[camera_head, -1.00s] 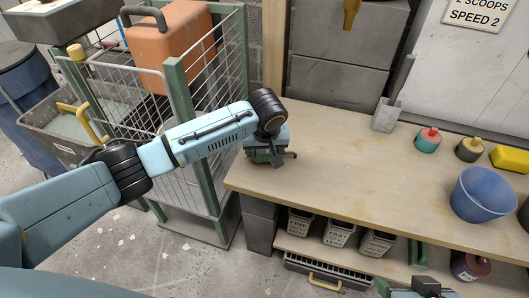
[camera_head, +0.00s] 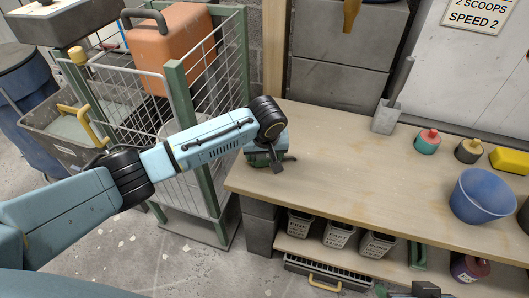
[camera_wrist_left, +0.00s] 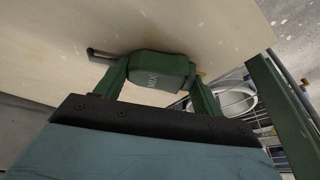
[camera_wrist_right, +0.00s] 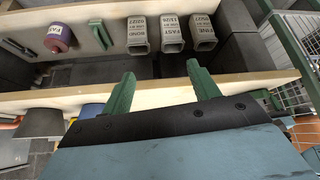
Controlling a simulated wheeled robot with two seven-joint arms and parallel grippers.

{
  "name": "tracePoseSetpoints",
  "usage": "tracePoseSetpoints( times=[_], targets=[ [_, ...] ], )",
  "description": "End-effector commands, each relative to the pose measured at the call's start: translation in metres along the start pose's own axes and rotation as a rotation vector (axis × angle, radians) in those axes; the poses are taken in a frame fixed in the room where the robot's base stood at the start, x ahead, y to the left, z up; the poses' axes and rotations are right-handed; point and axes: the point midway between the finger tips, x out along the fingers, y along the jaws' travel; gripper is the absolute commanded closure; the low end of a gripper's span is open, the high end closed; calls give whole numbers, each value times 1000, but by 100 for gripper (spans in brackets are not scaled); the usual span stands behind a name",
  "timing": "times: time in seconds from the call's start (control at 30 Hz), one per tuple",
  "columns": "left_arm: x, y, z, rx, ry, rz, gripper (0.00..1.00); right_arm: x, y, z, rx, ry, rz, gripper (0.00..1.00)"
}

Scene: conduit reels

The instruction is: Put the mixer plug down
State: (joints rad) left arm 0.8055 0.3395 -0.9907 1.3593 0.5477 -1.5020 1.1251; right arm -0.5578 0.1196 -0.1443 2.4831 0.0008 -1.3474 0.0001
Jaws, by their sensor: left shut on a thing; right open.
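The mixer plug (camera_wrist_left: 152,75) is a green block marked MIX. My left gripper (camera_wrist_left: 158,78) is shut on it, with one green finger on each side in the left wrist view. In the head view my left gripper (camera_head: 266,152) is at the left end of the wooden bench, and my wrist hides most of the plug. The plug is very close to the bench top; I cannot tell whether it touches. My right gripper (camera_wrist_right: 162,82) is open and empty in front of the bench's lower shelf; only a bit of my right arm shows at the head view's bottom edge.
The bench top (camera_head: 350,160) is clear in the middle. A blue bucket (camera_head: 483,196), a teal-and-red pot (camera_head: 427,143), a dark pot (camera_head: 468,150) and a yellow block (camera_head: 510,159) are at right. A wire cage (camera_head: 195,100) stands left of the bench.

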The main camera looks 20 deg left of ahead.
Motion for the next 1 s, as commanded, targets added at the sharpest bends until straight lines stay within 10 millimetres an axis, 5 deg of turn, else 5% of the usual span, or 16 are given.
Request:
tracePoseSetpoints(
  times=[0.07,0.1,0.27,0.63,0.8,1.0],
  targets=[
    [1,0,0,0,0,1,55,-1,1,3,1,-17,2,40],
    [1,0,0,0,1,1,30,-1,2,5,2,-25,3,40],
    [1,0,0,0,1,1,10,0,2,6,3,-27,5,40],
    [-1,0,-1,0,1,0,10,1,2,5,3,-17,4,40],
    [-11,0,-4,-1,4,1,10,3,-4,-16,-4,100,-10,40],
    [-32,0,-4,0,1,1,10,-8,4,25,7,-133,9,40]
  ],
)
